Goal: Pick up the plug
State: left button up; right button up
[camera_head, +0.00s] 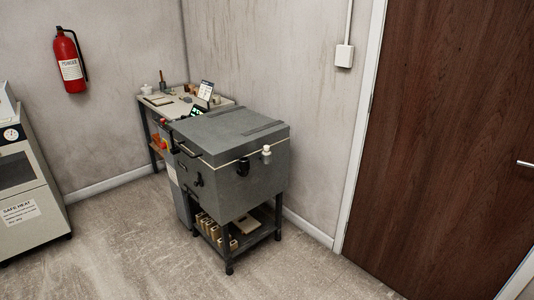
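A small white plug-like piece (266,154) sits at the upper front of a grey kiln-like box (245,195), near its right corner. A dark round fitting (243,167) is just left of it. I cannot tell for certain which of these is the plug, or whether the white piece is set into the wall or hangs on it. Neither of my grippers is in view.
The box stands on a dark frame whose lower shelf (240,243) holds several pale blocks. A worktable (165,104) with small items stands behind it. A beige cabinet (28,195) is at left, a brown door (450,130) at right. The floor in front is clear.

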aim_at(266, 148)
jog(key=i+z, duration=0.35)
jog(key=i, duration=0.55)
